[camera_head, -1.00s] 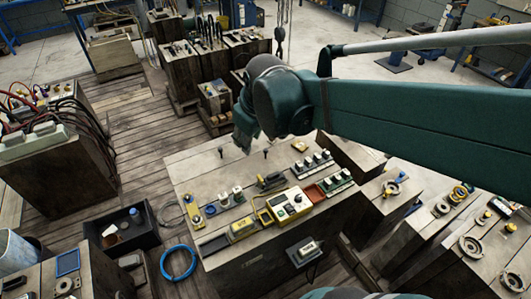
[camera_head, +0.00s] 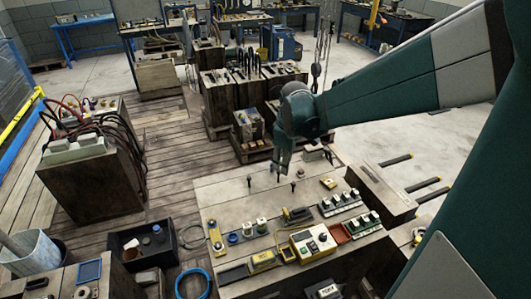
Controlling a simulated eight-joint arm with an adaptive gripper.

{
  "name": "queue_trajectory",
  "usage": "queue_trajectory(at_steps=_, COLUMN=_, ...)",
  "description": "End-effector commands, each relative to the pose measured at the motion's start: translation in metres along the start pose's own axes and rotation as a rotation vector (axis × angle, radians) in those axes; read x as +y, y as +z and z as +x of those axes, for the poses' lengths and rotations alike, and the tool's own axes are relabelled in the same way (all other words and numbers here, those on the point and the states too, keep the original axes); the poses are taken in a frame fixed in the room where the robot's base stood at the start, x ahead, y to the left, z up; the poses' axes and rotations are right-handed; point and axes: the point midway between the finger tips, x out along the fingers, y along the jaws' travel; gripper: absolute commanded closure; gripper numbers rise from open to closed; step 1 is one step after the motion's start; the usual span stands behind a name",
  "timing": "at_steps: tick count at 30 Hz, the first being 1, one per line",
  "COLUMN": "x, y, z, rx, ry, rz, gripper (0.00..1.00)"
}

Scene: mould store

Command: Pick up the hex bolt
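Two small dark upright pieces with wider heads stand on the far part of the pale workbench top (camera_head: 225,192). One dark bolt-like piece (camera_head: 249,181) is on the left, and another bolt-like piece (camera_head: 293,186) is on the right. They are too small to tell which is the hex bolt. My gripper (camera_head: 278,173) points down over the far side of the bench, between the two pieces and nearer the right one. Its fingers are small and dark here, and I cannot tell how far apart they are. I see nothing held in it.
A black bin (camera_head: 143,243) stands on the floor to the left. Wooden blocks with tools (camera_head: 220,100) stand behind the bench.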

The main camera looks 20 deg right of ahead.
Motion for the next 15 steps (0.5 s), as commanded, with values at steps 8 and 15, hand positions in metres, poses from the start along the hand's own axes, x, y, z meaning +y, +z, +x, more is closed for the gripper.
queue_trajectory(at_steps=8, x=0.029, y=-0.001, z=0.038, rx=-0.037, ry=-0.042, rz=-0.094, gripper=0.71)
queue_trajectory(at_steps=15, x=0.052, y=0.001, z=0.074, rx=-0.063, ry=-0.081, rz=-0.177, gripper=0.71)
